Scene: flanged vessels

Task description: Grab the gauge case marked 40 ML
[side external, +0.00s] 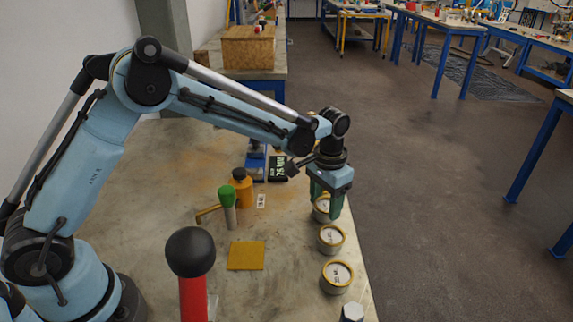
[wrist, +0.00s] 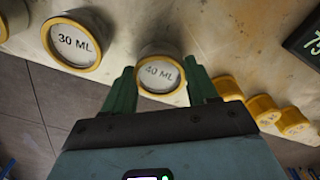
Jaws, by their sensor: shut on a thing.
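The gauge case marked 40 ML (wrist: 161,75) is a short round case with a yellow rim and a white labelled face. In the wrist view it sits between the two green fingers of my gripper (wrist: 162,92), which is shut on it. In the side external view my gripper (side external: 325,200) points down at the table's right edge, and the held case (side external: 321,211) is partly hidden behind a finger. I cannot tell whether the case is clear of the table.
A case marked 30 ML (wrist: 72,42) stands beside the held one. Two cases (side external: 331,238) (side external: 337,276) stand nearer the camera along the table edge. Several yellow pieces (wrist: 262,108) lie on the other side. A green-capped tube (side external: 227,205) and an orange bottle (side external: 241,188) stand left.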

